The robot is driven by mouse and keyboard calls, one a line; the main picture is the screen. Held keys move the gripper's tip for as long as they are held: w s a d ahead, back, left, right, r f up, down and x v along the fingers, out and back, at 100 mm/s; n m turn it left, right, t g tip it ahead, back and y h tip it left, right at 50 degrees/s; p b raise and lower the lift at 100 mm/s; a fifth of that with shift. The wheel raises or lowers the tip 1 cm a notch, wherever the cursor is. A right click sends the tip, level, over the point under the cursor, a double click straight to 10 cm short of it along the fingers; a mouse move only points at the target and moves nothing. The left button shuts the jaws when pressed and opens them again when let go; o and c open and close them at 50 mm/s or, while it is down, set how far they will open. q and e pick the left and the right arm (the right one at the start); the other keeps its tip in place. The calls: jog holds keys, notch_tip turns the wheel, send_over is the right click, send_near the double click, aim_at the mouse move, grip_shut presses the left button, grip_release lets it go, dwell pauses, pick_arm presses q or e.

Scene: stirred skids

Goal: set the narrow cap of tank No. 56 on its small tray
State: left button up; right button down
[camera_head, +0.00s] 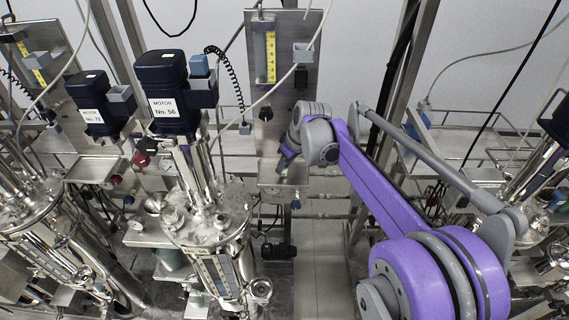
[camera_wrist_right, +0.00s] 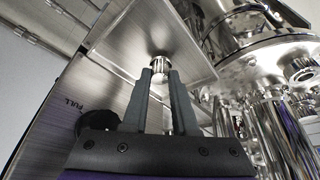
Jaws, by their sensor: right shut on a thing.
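Tank No. 56 (camera_head: 207,225) is a shiny steel vessel left of centre in the head view, under a dark blue motor (camera_head: 165,92) labelled "MOTOR No. 56". My right gripper (camera_wrist_right: 161,80) is shut on the narrow cap (camera_wrist_right: 160,66), a small shiny steel piece between its fingertips. The cap is at the small tray (camera_wrist_right: 135,40), a brushed steel plate; I cannot tell whether they touch. In the head view the small tray (camera_head: 285,188) is at the foot of the upright steel panel, beside the right gripper (camera_head: 281,160). The cap is hidden there. My left gripper is not in view.
The steel panel (camera_head: 283,100) with a yellow gauge stands behind the gripper. Another tank with a motor labelled No. 72 (camera_head: 95,103) is at the left. Hoses and pipes hang around. A wire shelf (camera_head: 475,120) is at the right.

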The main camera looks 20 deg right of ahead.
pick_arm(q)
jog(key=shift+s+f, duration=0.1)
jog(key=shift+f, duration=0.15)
pick_arm(e)
jog(key=shift+f, duration=0.35)
jog(key=c, duration=0.6)
grip_release()
pick_arm(q)
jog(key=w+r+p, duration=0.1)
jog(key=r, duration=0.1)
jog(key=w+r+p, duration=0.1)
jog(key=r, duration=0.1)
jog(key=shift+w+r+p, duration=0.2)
jog(key=shift+p, duration=0.15)
pick_arm(e)
jog(key=v, duration=0.7)
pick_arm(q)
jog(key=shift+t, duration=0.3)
